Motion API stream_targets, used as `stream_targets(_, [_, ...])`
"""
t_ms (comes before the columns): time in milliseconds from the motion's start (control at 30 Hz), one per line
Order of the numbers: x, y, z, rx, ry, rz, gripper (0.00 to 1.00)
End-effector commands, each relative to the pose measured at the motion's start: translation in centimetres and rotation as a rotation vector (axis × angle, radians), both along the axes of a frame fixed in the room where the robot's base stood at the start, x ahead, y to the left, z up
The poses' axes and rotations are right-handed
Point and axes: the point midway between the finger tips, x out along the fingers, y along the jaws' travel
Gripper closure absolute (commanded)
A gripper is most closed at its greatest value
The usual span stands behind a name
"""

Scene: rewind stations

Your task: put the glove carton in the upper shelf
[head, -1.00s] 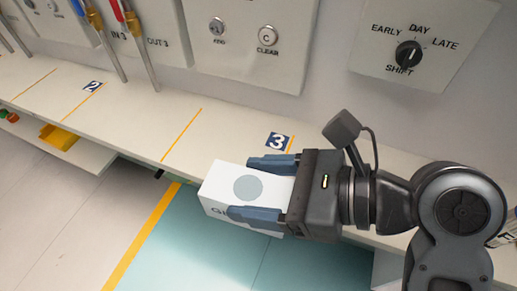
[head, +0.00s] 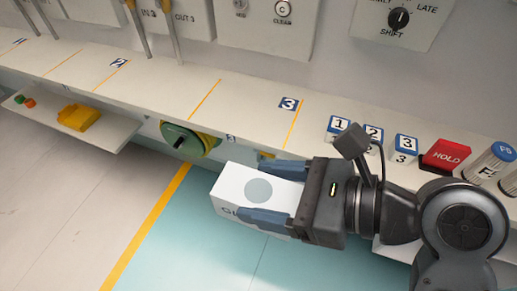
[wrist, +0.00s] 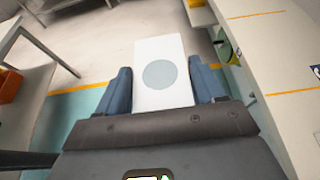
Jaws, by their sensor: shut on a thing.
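The glove carton (head: 245,187) is a white box with a grey disc on its top face and partly hidden dark lettering on its front side. My gripper (head: 272,193) is shut on it, one blue finger on each side. The carton is held in front of the long counter, over the teal floor area. In the wrist view the carton (wrist: 161,72) sits between the blue fingers and sticks out beyond them. A lower shelf (head: 75,133) shows under the counter at the left; I cannot tell which surface is the upper shelf.
The counter (head: 165,85) carries number labels, yellow lines, numbered blocks (head: 373,136) and a red HOLD block (head: 447,155). A green and yellow wheel (head: 183,140) sits under its edge near the carton. Open floor lies at lower left.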

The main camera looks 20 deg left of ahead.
Motion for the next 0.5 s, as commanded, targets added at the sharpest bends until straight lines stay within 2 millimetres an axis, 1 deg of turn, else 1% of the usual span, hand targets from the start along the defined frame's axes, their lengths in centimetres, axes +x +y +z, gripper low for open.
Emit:
stream_targets(100, [0.2,-0.9,-0.8,-0.001,0.001,-0.044,0.70])
stream_targets(267, [1.0,-2.8,-2.8,-0.001,0.002,-0.149,0.70])
stream_targets(400, [2.0,-5.1,-5.1,-0.003,0.005,-0.277,0.70])
stream_targets(500, [3.0,-7.6,-7.7,-0.004,0.007,-0.414,0.70])
